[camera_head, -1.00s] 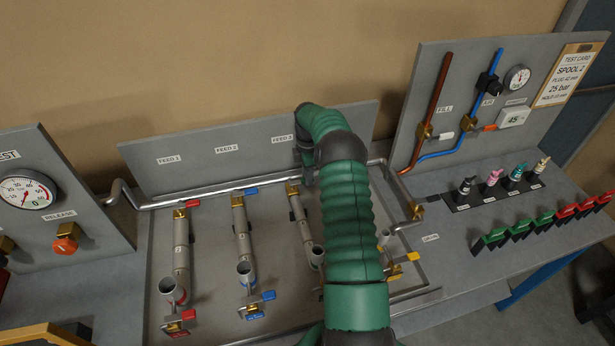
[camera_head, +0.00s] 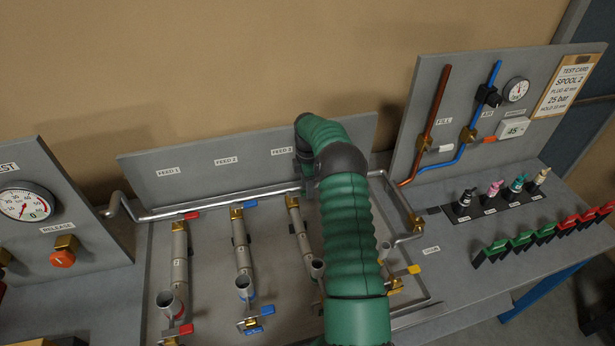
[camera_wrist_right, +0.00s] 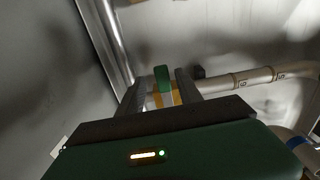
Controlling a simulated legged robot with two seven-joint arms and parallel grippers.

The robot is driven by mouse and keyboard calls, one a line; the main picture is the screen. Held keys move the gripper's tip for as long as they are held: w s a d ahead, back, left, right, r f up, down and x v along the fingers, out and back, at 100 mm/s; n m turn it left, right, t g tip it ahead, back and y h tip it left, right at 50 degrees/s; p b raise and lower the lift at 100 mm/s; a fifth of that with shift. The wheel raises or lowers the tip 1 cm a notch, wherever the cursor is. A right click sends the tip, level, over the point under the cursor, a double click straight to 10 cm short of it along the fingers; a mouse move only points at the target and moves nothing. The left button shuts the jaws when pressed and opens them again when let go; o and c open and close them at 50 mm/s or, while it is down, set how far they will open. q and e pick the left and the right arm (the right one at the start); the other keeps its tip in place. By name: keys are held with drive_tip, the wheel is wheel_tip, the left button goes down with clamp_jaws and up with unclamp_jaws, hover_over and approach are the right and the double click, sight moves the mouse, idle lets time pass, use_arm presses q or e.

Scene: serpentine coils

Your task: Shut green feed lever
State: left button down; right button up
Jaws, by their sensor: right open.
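The green feed lever (camera_wrist_right: 162,78) shows in the right wrist view, upright over a brass valve body (camera_wrist_right: 164,97). My right gripper (camera_wrist_right: 162,90) is open, with one finger on each side of the lever; I cannot tell whether either finger touches it. In the head view my green-sleeved right arm reaches to the back of the bench, and its dark end comes down by the FEED 3 pipe (camera_head: 301,230). The green lever and the fingertips are hidden there. My left gripper is not in view.
A red lever (camera_head: 191,215) and a blue lever (camera_head: 249,204) top the FEED 1 and FEED 2 pipes. A silver header pipe (camera_head: 225,205) runs behind them. A yellow lever (camera_head: 413,269) is right of my arm. Upright panels stand on both sides.

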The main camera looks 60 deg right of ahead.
wheel_tip(320, 180, up, 16)
drive_tip(key=b, duration=0.1)
drive_tip(key=shift+d+r, duration=0.1)
idle(0.4)
